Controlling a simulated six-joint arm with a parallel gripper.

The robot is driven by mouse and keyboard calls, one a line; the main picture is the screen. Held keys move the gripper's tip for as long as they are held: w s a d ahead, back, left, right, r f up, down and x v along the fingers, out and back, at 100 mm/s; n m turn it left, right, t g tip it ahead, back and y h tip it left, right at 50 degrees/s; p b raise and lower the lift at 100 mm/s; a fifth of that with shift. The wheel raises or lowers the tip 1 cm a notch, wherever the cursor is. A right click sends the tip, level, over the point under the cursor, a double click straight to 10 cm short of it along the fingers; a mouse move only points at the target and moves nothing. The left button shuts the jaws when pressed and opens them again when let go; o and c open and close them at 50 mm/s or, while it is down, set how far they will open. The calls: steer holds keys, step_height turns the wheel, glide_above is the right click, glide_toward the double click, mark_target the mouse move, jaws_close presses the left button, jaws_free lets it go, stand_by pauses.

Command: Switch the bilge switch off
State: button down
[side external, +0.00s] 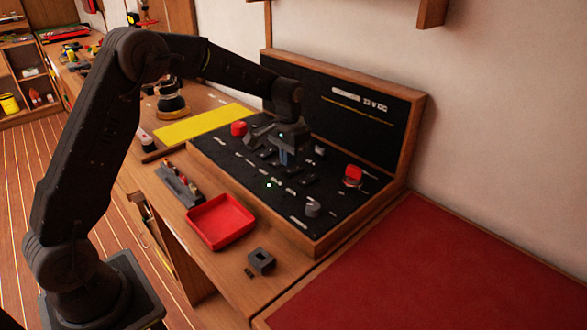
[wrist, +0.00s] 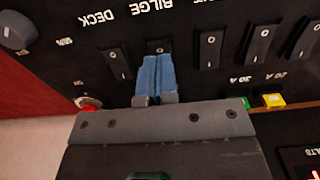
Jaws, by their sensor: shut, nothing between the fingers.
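The black switch panel (side external: 235,165) lies in a wooden frame on the bench. In the wrist view, the bilge switch (wrist: 158,46) is a black rocker below the upside-down word BILGE. Only its upper end shows; my fingers hide the rest, so I cannot tell its position. My gripper (wrist: 155,72) is shut and empty, its blue fingertips together over this switch. I cannot tell whether they touch it. In the side external view my gripper (side external: 284,160) points down at the middle of the panel, and the switch cannot be made out there.
The DECK rocker (wrist: 117,64) is just left of my fingers, and another rocker (wrist: 208,49) is to the right. A red button (side external: 353,174) and a grey knob (side external: 313,208) stand on the panel. A red tray (side external: 250,237) and a grey block (side external: 262,260) sit in front.

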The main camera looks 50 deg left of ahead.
mark_target(289, 171)
steer(key=shift+f, duration=1.15)
stand_by(0.4)
steer(key=shift+r, duration=0.1)
steer(key=shift+r, duration=3.45)
